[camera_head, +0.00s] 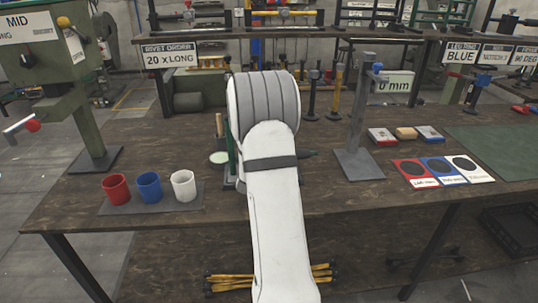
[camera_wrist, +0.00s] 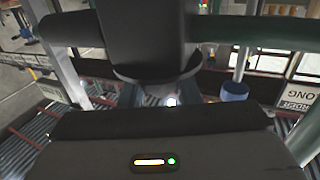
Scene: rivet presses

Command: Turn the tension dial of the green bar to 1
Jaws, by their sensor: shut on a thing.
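In the head view my white arm covers most of a green-framed press (camera_head: 232,150) at the middle of the bench; only its left edge and a dark end on the right show. The green bar's dial and its markings are hidden there, and so is my gripper. In the wrist view my gripper (camera_wrist: 158,92) is close against a dark round part with a flared rim. It is shut on this part, which looks like the tension dial, though the contact is mostly hidden. I cannot read the dial's setting. Greenish posts stand on both sides.
Red (camera_head: 116,189), blue (camera_head: 149,186) and white (camera_head: 183,185) cups stand on a grey mat at left. A grey post (camera_head: 355,125) on a flat base stands right of my arm. Coloured cards (camera_head: 445,170) and small boxes (camera_head: 383,137) lie further right. The front bench edge is mostly clear.

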